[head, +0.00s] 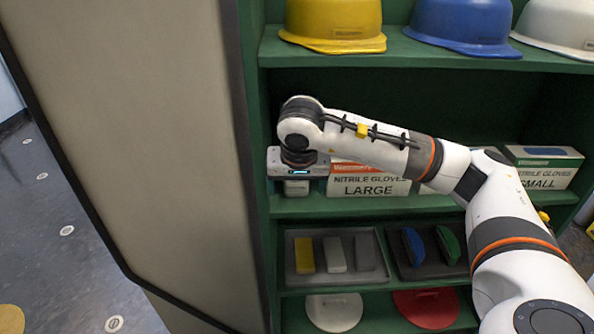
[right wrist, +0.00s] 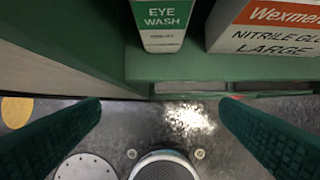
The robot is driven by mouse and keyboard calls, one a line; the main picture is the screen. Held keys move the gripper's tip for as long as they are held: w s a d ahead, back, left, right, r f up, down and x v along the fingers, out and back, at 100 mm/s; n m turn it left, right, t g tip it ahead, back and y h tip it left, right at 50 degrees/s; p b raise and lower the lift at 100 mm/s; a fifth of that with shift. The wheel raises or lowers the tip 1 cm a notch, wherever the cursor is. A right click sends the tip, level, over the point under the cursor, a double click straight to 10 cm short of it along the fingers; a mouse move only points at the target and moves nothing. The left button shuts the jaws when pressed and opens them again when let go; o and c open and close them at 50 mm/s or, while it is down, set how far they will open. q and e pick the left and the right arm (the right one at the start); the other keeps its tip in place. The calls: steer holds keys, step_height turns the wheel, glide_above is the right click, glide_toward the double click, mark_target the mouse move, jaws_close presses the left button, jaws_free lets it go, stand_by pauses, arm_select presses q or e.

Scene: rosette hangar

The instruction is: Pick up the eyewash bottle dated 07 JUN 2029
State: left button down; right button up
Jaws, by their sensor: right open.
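An eyewash bottle (right wrist: 162,24) with a green and white label stands on the shelf at the top of the right wrist view. The date line on its label is too small to read. My right gripper (right wrist: 160,106) is open, with its two dark green fingers apart and nothing between them. The bottle is beyond the fingertips, apart from them. In the head view my right gripper (head: 297,172) is at the left end of the middle shelf, left of the glove boxes. My wrist hides most of that spot. My left gripper is not in view.
A large glove box (head: 368,182) stands just right of the gripper, and a small glove box (head: 545,167) farther right. Helmets (head: 335,24) sit on the shelf above. A tray (head: 293,262) of blocks is below. A cabinet side panel (head: 140,130) stands close on the left.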

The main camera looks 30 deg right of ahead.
steer(key=w+d+p, duration=0.1)
steer(key=w+d, duration=0.1)
steer(key=w, duration=0.1)
steer(key=w+d+p, duration=0.1)
steer(key=w+d, duration=0.1)
steer(key=w, duration=0.2)
steer(key=w+d+p, duration=0.1)
steer(key=w+d, duration=0.1)
steer(key=w, duration=0.1)
steer(key=shift+w+d, duration=0.2)
steer(key=shift+d, duration=0.15)
steer(key=shift+w+f, duration=0.1)
steer(key=shift+f, duration=0.25)
steer(key=c, duration=1.8)
